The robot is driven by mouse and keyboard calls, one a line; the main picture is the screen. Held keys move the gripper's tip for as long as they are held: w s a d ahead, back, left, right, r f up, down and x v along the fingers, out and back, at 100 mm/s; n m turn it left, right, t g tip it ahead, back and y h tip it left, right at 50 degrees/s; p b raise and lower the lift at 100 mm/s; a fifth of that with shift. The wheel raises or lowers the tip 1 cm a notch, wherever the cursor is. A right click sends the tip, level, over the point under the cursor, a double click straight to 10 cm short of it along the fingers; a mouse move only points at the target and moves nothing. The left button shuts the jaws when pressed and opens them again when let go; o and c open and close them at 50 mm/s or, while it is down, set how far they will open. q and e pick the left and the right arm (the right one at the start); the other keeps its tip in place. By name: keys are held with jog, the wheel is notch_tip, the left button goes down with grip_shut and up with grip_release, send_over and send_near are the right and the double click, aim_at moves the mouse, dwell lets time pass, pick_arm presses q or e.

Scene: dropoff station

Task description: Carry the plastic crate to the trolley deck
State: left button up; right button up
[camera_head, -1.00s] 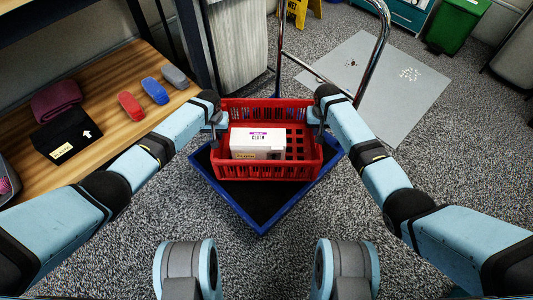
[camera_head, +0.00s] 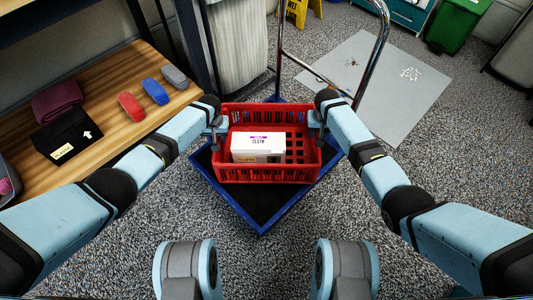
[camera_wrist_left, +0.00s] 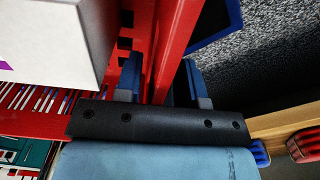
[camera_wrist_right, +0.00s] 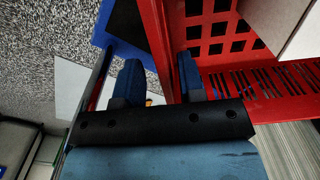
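The red plastic crate (camera_head: 270,174) is level over the trolley deck (camera_head: 262,208), which is black with a blue rim. A white box marked cloth (camera_head: 257,148) lies inside the crate. My left gripper (camera_head: 217,128) is on the crate's left wall, with its fingers on either side of the wall in the left wrist view (camera_wrist_left: 160,80). My right gripper (camera_head: 317,122) is on the right wall, which passes between its fingers in the right wrist view (camera_wrist_right: 160,80). The crate hides much of the deck. I cannot tell whether its bottom touches the deck.
The trolley's chrome handle (camera_head: 384,45) rises behind the crate. A wooden shelf (camera_head: 130,70) at left holds a black box (camera_head: 66,136), a folded maroon cloth (camera_head: 56,101) and small coloured items. A grey floor mat (camera_head: 390,90) and a green bin (camera_head: 455,27) are beyond. Carpet is clear at right.

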pick_arm(q)
jog(key=shift+r, duration=0.2)
pick_arm(e)
jog(key=shift+w+a+r, duration=0.15)
jog(key=shift+a+r, duration=0.2)
jog(key=shift+a, duration=0.25)
pick_arm(q)
notch_tip(320, 180, up, 8)
jog(key=shift+f, duration=0.15)
pick_arm(e)
jog(key=r, duration=0.6)
jog(key=shift+d, duration=0.3)
jog(key=shift+d+r, duration=0.25)
jog(key=shift+r, duration=0.45)
